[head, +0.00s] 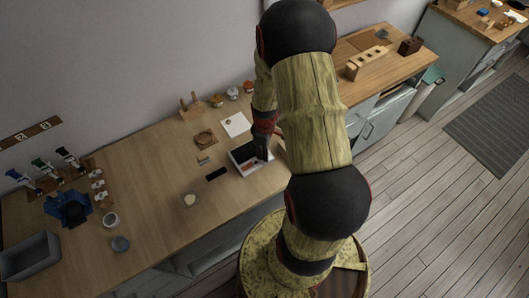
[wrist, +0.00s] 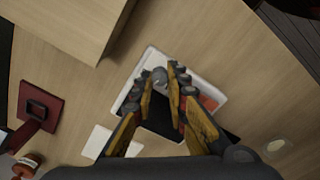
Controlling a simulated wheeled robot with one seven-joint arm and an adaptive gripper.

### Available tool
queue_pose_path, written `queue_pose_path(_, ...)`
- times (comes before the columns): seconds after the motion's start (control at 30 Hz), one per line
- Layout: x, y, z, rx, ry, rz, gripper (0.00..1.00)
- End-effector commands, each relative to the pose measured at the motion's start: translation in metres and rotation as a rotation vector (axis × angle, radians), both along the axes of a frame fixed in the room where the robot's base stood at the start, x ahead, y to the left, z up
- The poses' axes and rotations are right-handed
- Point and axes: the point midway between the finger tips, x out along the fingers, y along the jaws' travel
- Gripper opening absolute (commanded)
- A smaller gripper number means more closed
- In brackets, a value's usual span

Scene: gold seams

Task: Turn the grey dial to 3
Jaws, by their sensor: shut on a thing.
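The grey dial (wrist: 160,76) sits on a white panel (wrist: 151,56) and shows between my fingertips in the wrist view. My gripper (wrist: 166,80) is shut on the dial, with one finger on each side. The dial's marks and pointer are too small or hidden to read. In the head view the white panel (head: 236,158) lies on the wooden counter, and my gripper (head: 262,154) reaches down over its right part. The dial is hidden there behind my gripper.
A flat black piece (head: 216,173) lies left of the panel, and a white sheet (head: 236,124) lies behind it. Several small jars stand along the wall. A dark red block (wrist: 40,104) shows in the wrist view.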

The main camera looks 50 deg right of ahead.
Motion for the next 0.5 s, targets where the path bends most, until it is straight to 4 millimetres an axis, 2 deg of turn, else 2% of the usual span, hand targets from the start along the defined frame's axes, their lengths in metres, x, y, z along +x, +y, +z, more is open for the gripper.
queue_pose_path(0.5, 0.0002, -0.0009, 0.0008, 0.0, 0.001, -0.342, 0.0)
